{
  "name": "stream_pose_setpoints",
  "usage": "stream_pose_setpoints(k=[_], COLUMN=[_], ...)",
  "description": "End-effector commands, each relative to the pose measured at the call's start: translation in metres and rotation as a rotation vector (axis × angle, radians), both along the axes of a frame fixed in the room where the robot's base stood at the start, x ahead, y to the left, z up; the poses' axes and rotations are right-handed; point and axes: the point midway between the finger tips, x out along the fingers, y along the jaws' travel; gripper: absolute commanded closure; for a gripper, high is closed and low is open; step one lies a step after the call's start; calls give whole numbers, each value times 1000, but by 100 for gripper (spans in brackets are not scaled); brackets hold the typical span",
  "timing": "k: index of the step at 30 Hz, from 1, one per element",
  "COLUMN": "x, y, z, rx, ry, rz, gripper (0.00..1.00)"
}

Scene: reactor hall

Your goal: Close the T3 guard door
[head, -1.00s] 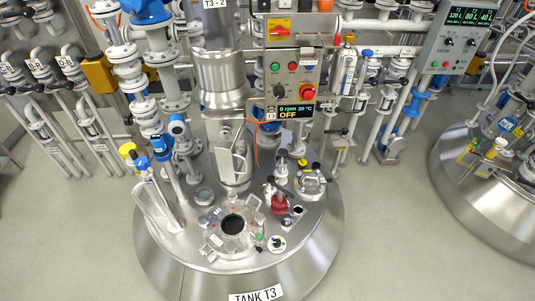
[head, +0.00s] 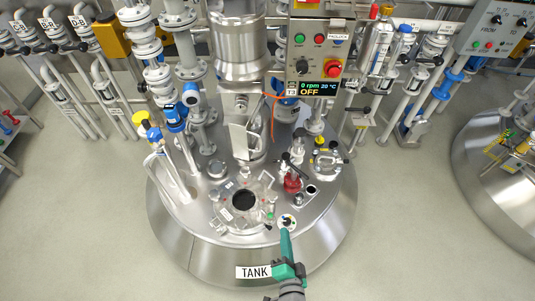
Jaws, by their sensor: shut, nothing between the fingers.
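Tank T3 (head: 190,235) stands in the middle of the head view, with a round steel lid. Below the thick motor column (head: 240,50), the T3 guard door (head: 243,140) shows as a pale metal panel at the shaft housing. It seems to stand at an angle to the housing, but I cannot tell how far open it is. My gripper (head: 286,236), green, is shut and empty at the tank's front rim, just right of the TANK label. It is well in front of the door and apart from it.
An open-looking round port (head: 245,202) lies between my gripper and the door. A red valve (head: 292,183) stands right of the door, blue-topped pipes (head: 175,118) left. The control box (head: 316,60) reads 0 rpm, OFF.

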Motion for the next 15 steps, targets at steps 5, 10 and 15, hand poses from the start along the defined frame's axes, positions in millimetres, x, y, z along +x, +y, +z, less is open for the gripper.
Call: stream_pose_setpoints(k=[5, 10, 15], x=[70, 116, 138], y=[-2, -3, -4], z=[24, 59, 85], rx=[285, 501, 617], ry=[-71, -140, -184], rz=[39, 104, 152], gripper=[100, 100, 100])
